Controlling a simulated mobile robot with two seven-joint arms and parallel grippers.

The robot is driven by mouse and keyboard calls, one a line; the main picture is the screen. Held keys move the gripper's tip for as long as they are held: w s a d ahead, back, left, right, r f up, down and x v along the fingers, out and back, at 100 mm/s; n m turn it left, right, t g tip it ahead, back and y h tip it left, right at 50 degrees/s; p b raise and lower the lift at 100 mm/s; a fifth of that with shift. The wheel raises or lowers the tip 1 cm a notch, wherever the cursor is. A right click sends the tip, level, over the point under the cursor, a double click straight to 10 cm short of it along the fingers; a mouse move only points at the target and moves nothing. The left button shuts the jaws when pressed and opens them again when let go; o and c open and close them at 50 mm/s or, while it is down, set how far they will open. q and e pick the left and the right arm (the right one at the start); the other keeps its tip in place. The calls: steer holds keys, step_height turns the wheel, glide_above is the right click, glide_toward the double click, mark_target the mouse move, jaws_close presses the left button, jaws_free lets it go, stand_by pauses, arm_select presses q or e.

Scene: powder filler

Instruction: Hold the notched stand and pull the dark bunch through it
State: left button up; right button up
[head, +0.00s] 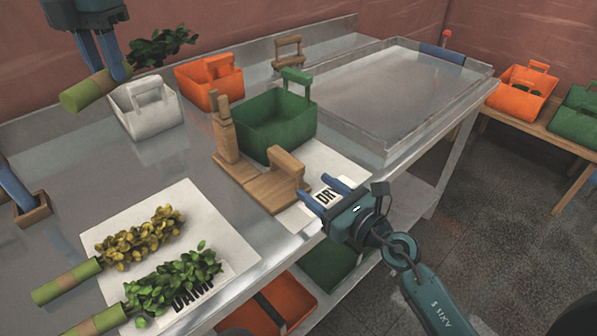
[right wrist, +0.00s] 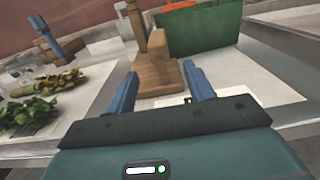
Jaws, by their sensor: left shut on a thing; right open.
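The notched stand (head: 262,188) is wooden, with an upright post at its left and a raised grip block at its right. It stands on the table partly over the white DRY sheet (head: 335,163). In the right wrist view the stand (right wrist: 157,73) shows ahead, between the fingers. My right gripper (head: 325,193) is open and empty, just in front of the grip block. My left gripper (head: 103,70) is shut on the green handle of the dark bunch (head: 162,46), at the upper left. The bunch's dark leaves point right, well away from the stand.
A green basket (head: 275,128) stands right behind the stand. White (head: 146,112) and orange (head: 207,88) baskets stand further back. A yellowish bunch (head: 140,238) and a green bunch (head: 172,282) lie on the DAMP sheet (head: 215,240). A shallow metal tray (head: 400,85) is at right.

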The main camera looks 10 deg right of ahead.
mark_target(301, 177)
steer(key=x, duration=0.8)
steer(key=shift+w+a, duration=0.2)
steer(key=shift+w, duration=0.1)
steer(key=shift+c, duration=0.2)
jaws_close()
